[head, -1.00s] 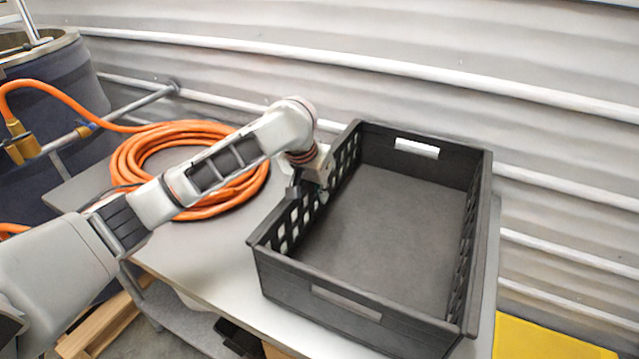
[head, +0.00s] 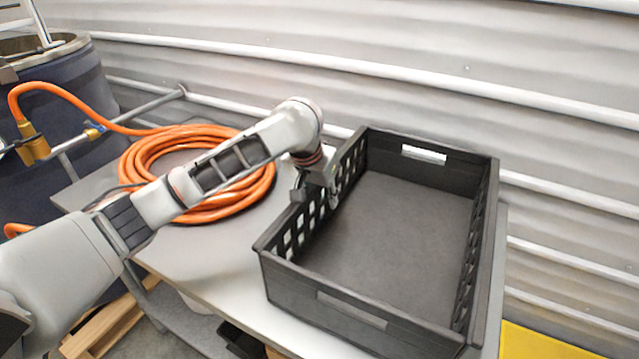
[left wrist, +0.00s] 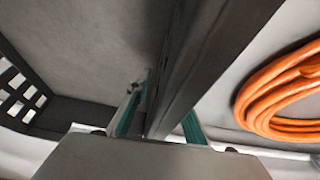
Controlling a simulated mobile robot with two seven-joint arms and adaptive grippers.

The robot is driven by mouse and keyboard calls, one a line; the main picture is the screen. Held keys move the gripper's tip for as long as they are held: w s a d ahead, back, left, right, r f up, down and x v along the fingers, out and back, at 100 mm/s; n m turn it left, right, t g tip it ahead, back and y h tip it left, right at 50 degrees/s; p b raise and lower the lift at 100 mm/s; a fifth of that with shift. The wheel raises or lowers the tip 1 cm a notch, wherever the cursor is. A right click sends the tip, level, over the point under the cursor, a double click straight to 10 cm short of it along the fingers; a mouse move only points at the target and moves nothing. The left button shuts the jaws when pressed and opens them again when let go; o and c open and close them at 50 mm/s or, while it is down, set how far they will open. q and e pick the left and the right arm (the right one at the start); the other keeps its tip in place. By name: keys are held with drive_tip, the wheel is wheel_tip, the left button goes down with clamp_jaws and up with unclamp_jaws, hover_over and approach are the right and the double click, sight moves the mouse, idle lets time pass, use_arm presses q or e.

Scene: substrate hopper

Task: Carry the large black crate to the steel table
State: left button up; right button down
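The large black crate (head: 375,310) stands upright and empty on a grey-topped table (head: 215,270). Its left side wall has rows of square holes, and its end walls have handle slots. My left gripper (head: 331,200) is at the middle of that left wall, reaching down over the rim. In the left wrist view the crate's rim (left wrist: 190,75) runs between the two fingers (left wrist: 160,122), whose teal pads lie on either side. A narrow gap shows beside the left finger, so they look open around the wall. The right gripper is out of view.
A coiled orange hose (head: 140,168) lies on the table left of the crate. A large dark drum (head: 60,110) stands at the left. The corrugated wall (head: 560,120) is close behind. A yellow surface (head: 550,343) shows at the lower right.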

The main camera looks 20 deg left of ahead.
use_arm(q)
drive_tip(key=v, duration=1)
drive_tip(key=shift+r, duration=0.2)
drive_tip(key=shift+s+r, duration=0.25)
